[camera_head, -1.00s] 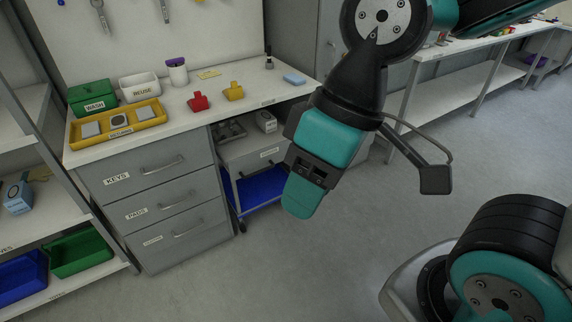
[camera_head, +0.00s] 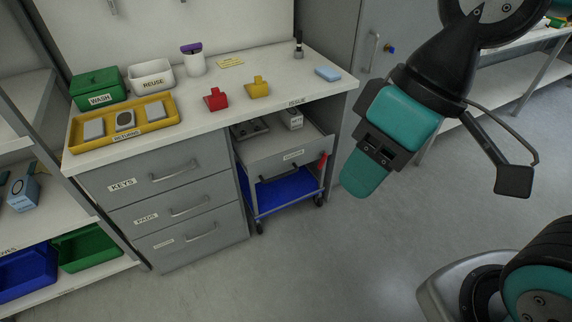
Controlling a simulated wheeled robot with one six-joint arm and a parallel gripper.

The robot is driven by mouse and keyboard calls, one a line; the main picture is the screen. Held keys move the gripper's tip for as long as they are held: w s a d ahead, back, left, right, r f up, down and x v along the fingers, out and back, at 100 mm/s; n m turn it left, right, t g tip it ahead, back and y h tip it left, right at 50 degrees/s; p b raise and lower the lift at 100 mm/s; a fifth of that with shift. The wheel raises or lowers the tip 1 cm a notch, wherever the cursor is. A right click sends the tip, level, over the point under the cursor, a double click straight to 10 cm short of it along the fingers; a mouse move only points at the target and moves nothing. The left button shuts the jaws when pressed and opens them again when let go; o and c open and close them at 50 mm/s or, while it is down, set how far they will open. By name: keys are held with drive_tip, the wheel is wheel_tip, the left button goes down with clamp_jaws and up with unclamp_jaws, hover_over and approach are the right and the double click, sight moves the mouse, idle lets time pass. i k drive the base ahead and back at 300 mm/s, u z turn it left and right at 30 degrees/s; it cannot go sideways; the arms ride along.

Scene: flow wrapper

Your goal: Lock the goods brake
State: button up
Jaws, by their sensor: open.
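A grey wheeled cart (camera_head: 284,152) stands under the right part of the workbench. It has a label on its front, too small to read surely, a dark handle and a blue lower shelf (camera_head: 288,188). A small red lever-like part (camera_head: 322,162) sticks up at the cart's right front edge; it may be the brake, but its setting cannot be told. My gripper (camera_head: 363,174) is in the air to the right of the cart and appears apart from it, pointing down and left. It is open, with nothing seen in it; the fingertips are partly hidden by its teal body.
The workbench (camera_head: 225,118) carries a yellow tray (camera_head: 75,145), a green WASH box (camera_head: 98,92), a white REUSE bin (camera_head: 152,76), a red block (camera_head: 216,100) and a yellow block (camera_head: 258,88). Drawers fill its left side. The floor (camera_head: 330,260) in front is clear.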

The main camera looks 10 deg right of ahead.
sight(324, 156)
drive_tip(key=z, duration=0.55)
drive_tip(key=k, duration=0.65)
drive_tip(key=z, duration=1)
drive_tip(key=i, duration=2.1)
drive_tip(key=u, duration=0.55)
